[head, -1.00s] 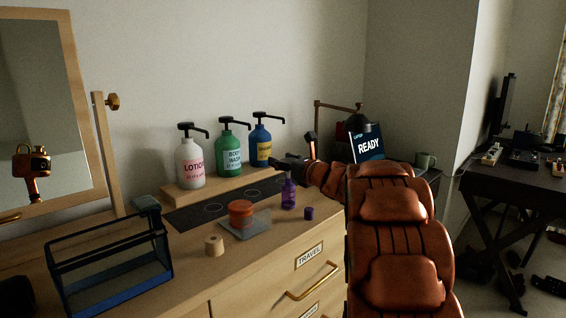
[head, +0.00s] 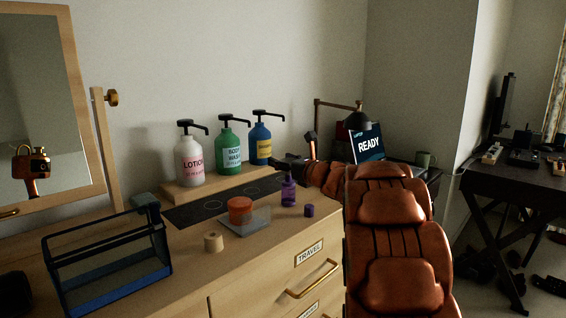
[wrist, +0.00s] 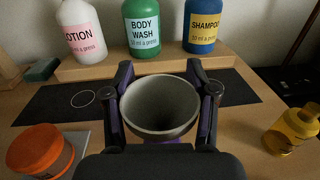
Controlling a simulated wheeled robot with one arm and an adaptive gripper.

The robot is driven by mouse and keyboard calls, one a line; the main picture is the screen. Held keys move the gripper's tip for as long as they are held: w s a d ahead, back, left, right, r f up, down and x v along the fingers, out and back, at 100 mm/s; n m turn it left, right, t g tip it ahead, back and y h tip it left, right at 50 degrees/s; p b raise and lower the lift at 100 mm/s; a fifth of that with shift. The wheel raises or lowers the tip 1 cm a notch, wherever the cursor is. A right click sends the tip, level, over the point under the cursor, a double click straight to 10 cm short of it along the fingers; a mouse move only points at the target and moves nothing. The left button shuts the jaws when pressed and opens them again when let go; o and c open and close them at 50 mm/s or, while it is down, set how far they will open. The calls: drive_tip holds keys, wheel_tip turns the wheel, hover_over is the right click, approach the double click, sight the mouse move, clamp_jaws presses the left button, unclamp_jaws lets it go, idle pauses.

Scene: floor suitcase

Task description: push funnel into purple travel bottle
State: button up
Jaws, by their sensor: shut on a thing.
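My gripper (wrist: 160,105) is shut on a pale grey funnel (wrist: 160,105), whose wide round mouth faces up between the fingers in the wrist view. The purple travel bottle (head: 288,194) stands upright on the dresser top in the head view, directly below my gripper (head: 289,163). A little purple shows under the funnel in the wrist view. The funnel's spout and the bottle's mouth are hidden, so I cannot tell how far the spout is in. A small purple cap (head: 309,210) lies to the right of the bottle.
Lotion (head: 189,160), body wash (head: 229,152) and shampoo (head: 260,145) pump bottles stand on a wooden riser behind. An orange jar (head: 240,210) and a beige roll (head: 213,242) are left of the bottle. A yellow bottle (wrist: 292,131) is at right. A black-framed basket (head: 110,270) stands at front left.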

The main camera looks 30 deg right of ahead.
drive_tip(key=o, duration=0.8)
drive_tip(key=shift+o, duration=0.2)
drive_tip(key=s+d, duration=0.1)
drive_tip(key=s, duration=1.1)
drive_tip(key=shift+d, duration=0.3)
